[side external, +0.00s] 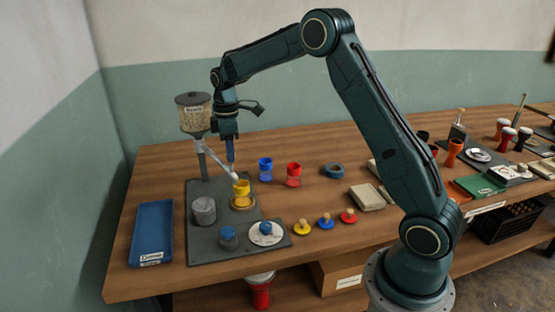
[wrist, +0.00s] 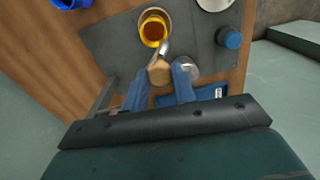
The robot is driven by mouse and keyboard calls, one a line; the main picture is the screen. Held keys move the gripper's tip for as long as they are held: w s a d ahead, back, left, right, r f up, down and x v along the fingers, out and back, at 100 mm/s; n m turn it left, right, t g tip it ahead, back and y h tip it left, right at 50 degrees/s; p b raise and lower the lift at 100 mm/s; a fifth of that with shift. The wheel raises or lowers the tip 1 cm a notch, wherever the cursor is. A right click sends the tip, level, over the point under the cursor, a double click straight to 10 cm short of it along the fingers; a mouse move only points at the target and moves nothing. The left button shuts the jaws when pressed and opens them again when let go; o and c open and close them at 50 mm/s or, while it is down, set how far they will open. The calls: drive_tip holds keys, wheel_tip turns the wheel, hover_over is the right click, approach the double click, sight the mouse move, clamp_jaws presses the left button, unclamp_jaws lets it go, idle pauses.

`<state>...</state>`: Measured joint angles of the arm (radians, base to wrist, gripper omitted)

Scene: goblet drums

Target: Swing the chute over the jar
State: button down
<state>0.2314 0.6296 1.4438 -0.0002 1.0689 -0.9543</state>
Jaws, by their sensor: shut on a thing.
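The yellow jar (side external: 242,188) stands on a round tan disc on the dark grey board. It also shows in the wrist view (wrist: 155,29), open side up with an orange-brown inside. The metal chute (side external: 220,163) slopes down from the hopper post, its lower end at the jar's rim. In the wrist view the chute (wrist: 164,48) reaches the jar's near edge; I cannot tell how far over the opening it lies. My gripper (side external: 231,169) points down beside the chute. Its blue fingers (wrist: 160,82) are shut on a tan knob (wrist: 159,72) at the chute.
The hopper (side external: 194,117) stands behind left on its post. A grey pot (side external: 204,211), a blue knobbed piece (side external: 228,238) and a white dish (side external: 266,234) share the board. Blue (side external: 265,169) and red (side external: 294,174) cups stand to the right. A blue tray (side external: 152,232) lies left.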

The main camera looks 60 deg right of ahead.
drive_tip(key=shift+d+r+n, duration=0.15)
drive_tip(key=shift+d+n, duration=0.85)
drive_tip(key=shift+d, duration=0.15)
drive_tip(key=c, duration=1.1)
unclamp_jaws()
drive_tip(key=shift+c, duration=0.2)
wheel_tip(320, 180, up, 14)
drive_tip(key=shift+s, duration=0.1)
